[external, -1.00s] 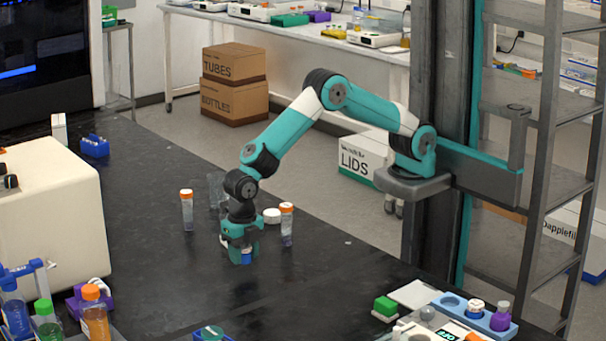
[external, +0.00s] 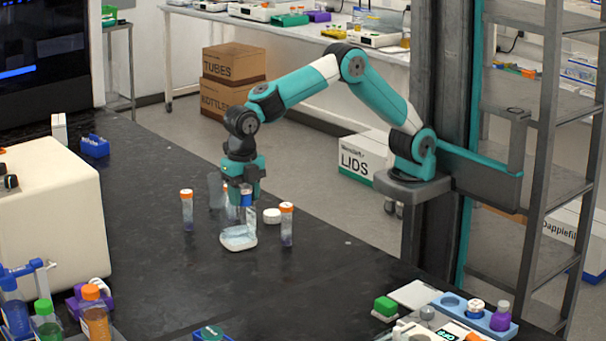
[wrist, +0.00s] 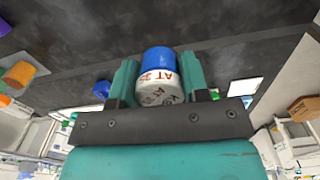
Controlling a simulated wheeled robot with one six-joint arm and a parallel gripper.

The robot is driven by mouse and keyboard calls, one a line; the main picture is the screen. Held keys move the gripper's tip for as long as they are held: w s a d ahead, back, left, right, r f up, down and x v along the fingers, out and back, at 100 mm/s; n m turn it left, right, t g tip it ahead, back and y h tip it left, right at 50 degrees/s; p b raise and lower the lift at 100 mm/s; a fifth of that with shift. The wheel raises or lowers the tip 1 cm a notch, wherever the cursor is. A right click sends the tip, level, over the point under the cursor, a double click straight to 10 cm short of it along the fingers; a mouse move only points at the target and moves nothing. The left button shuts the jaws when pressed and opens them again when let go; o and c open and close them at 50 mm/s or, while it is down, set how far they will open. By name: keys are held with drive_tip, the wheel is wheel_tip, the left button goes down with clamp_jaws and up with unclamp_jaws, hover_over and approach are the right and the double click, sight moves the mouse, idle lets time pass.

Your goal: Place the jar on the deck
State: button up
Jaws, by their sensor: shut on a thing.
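My gripper (external: 245,192) is shut on a small jar (wrist: 158,82) with a blue end and a white label with red and dark lettering. In the wrist view the jar sits between the teal fingers, blue end away from me. In the external view its blue part (external: 246,199) shows at the fingertips, raised above the black bench top (external: 310,275). A shallow whitish tray (external: 238,240) lies on the bench just below, and a clear shape between tray and jar is hard to make out. No surface is clearly marked as the deck.
Orange-capped tubes (external: 187,211) (external: 287,224) stand left and right of my gripper, with another close behind. A white lid (external: 271,215) lies beside it. A blue holder (external: 460,310) with small containers is at lower right.

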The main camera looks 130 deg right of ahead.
drive_tip(key=s+a+f+m, duration=0.2)
drive_tip(key=s+f+m, duration=0.3)
drive_tip(key=s+a+f+m, duration=0.2)
drive_tip(key=s+f+m, duration=0.4)
drive_tip(key=s+a+f+m, duration=0.2)
drive_tip(key=s+f+m, duration=0.3)
drive_tip(key=s+m, duration=0.1)
drive_tip(key=shift+a+f, duration=0.25)
drive_tip(key=shift+a, duration=0.05)
drive_tip(key=w+d+r+n, duration=0.3)
drive_tip(key=w+r+n, duration=0.3)
drive_tip(key=w+n, duration=0.3)
wheel_tip(320, 180, up, 11)
drive_tip(key=n, duration=0.8)
hover_over(245, 273)
drive_tip(key=shift+s, duration=0.1)
drive_tip(key=shift+r+n, duration=0.35)
drive_tip(key=shift+n, duration=0.15)
wheel_tip(245, 273, down, 20)
drive_tip(key=shift+r+p, duration=0.15)
drive_tip(key=shift+p, duration=0.65)
